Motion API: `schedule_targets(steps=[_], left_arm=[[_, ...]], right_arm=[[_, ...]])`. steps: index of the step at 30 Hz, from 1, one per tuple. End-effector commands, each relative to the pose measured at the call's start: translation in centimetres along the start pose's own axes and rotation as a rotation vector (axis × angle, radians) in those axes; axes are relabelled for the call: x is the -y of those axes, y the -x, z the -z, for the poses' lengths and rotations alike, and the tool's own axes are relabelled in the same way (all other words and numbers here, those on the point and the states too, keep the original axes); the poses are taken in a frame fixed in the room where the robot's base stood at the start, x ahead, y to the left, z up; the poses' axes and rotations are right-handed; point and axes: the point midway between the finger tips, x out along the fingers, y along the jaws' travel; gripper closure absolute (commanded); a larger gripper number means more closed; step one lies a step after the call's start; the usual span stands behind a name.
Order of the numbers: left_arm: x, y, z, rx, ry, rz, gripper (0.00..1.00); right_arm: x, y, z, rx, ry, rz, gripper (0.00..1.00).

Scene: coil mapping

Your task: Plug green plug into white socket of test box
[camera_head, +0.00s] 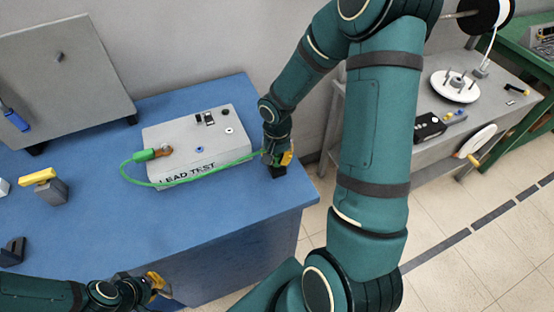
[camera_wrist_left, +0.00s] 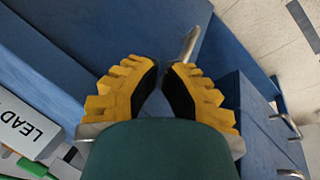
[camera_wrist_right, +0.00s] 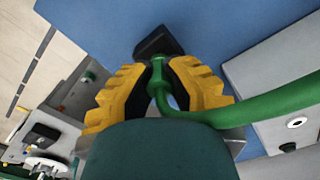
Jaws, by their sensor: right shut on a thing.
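The grey test box (camera_head: 205,165), marked LEAD TEST, lies on the blue table. Its white socket (camera_head: 229,130) is near the right end and looks empty; it also shows in the right wrist view (camera_wrist_right: 297,122). My right gripper (camera_head: 283,157) is shut on a green plug (camera_wrist_right: 157,72), over a small black block (camera_wrist_right: 157,42) on the table, right of the box. The plug's lower end is hard to make out. A green cable (camera_head: 215,167) runs to another green plug (camera_head: 143,155) at the box's left.
A yellow-topped grey block (camera_head: 45,185) and a dark holder (camera_head: 12,252) stand at the left. A grey panel (camera_head: 60,75) leans at the back. Free blue table lies in front of the box. A grey bench (camera_head: 470,120) stands at the right.

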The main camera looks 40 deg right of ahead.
Motion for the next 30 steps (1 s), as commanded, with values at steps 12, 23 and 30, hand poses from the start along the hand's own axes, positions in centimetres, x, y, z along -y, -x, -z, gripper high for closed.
schedule_targets(steps=[12, 23, 30], left_arm=[[-0.1, 0.3, 0.0, 0.000, 0.000, 0.000, 1.00], [-0.3, 0.8, 0.1, 0.000, 0.000, 0.000, 1.00], [-0.4, 1.1, 0.2, 0.000, 0.000, 0.000, 1.00]], right_arm=[[0.0, 0.5, 0.0, 0.000, 0.001, 0.000, 1.00], [0.0, 1.3, 0.0, 0.000, 0.000, 0.000, 1.00], [0.0, 1.8, 0.0, 0.000, 0.001, -0.001, 1.00]])
